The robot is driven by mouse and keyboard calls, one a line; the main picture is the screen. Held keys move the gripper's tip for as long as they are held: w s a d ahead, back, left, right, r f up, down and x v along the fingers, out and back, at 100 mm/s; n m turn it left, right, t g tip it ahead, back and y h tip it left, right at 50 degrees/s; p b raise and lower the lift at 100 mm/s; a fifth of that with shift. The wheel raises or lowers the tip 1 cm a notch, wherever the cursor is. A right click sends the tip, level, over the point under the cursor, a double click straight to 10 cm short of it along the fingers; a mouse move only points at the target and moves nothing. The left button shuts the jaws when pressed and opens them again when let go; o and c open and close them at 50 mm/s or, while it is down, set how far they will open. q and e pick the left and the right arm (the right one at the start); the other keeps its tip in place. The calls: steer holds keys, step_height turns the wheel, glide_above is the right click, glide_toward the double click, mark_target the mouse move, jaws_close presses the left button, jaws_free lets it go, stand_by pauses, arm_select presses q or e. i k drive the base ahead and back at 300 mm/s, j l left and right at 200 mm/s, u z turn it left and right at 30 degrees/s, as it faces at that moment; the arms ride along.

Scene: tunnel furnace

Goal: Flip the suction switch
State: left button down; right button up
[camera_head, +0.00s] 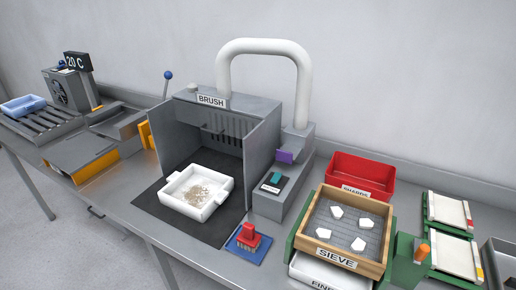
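A small teal rocker-like piece (275,178) sits on a dark plate on top of the low grey unit right of the BRUSH booth (262,113). It looks like a switch, and its label is too small to read. A purple block (285,156) sits just behind it on the same unit. A white pipe (263,46) arches from the booth top down to this unit. A lever with a blue knob (168,75) stands left of the booth. Neither of my grippers is in view.
A white tray (176,204) with brownish grains sits on a dark mat in the booth. A red brush-like object (249,235) stands on a blue pad in front. A red bin (362,172) and a wooden SIEVE box (384,268) with several white pieces stand right.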

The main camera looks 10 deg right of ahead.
mark_target(275, 179)
steer(key=k+l+u, duration=0.1)
steer(key=l+u, duration=0.35)
steer(key=k+l+u, duration=0.15)
steer(key=u, duration=0.25)
steer(key=k+l+u, duration=0.2)
steer(key=u, duration=0.25)
steer(key=l, duration=0.1)
